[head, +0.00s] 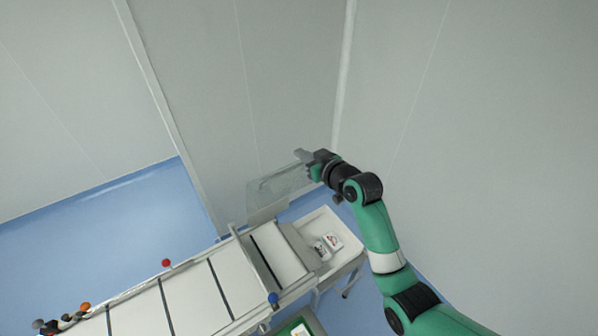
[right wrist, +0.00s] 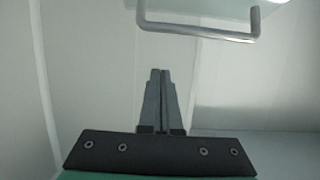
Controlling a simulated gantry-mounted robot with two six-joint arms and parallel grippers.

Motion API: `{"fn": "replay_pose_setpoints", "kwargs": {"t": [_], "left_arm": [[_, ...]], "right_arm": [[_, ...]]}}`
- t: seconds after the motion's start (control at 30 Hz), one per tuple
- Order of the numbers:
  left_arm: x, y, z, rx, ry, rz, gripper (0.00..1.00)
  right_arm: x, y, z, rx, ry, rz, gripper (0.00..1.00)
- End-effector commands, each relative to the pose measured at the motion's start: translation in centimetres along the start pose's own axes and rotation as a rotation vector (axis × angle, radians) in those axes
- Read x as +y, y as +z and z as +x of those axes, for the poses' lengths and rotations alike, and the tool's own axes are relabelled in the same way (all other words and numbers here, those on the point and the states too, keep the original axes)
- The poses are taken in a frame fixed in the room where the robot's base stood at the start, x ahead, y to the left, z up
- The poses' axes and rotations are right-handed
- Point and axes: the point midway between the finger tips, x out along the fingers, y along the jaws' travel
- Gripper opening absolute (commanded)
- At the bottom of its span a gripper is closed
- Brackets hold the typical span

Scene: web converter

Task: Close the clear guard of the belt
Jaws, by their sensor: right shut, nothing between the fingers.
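The clear guard (head: 268,203) stands raised, tilted up over the far end of the white belt (head: 190,300). Its see-through panel is hard to make out against the grey wall. My right gripper (head: 300,154) is at the guard's upper right edge in the head view. In the right wrist view its fingers (right wrist: 160,78) are shut with nothing between them. A bent metal handle bar (right wrist: 195,32) shows above the fingertips, with a gap between them in the picture. I cannot tell the depth between them. My left gripper is not in view.
A white bin (head: 351,254) with several small packets stands at the belt's far end. A red knob (head: 166,263) and a blue knob (head: 273,298) stand at the belt's sides. Grey walls (head: 290,80) rise behind. A green-edged tray (head: 300,330) shows at the bottom.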

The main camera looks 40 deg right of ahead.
Motion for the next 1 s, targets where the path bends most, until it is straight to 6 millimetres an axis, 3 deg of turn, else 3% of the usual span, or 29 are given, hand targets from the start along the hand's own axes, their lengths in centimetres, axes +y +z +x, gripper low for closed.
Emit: {"fn": "replay_pose_setpoints", "kwargs": {"t": [0.23, 0.5, 1.0], "left_arm": [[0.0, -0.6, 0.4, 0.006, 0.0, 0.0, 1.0], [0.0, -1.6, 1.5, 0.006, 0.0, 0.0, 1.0], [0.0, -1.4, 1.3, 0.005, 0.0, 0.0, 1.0]], "right_arm": [[0.0, -0.3, 4.2, -0.004, 0.0, 0.0, 0.0], [0.0, 3.1, 2.8, -0.004, 0.001, 0.0, 0.0], [-0.2, 3.8, 2.6, 0.005, -0.003, -0.001, 0.0]]}}
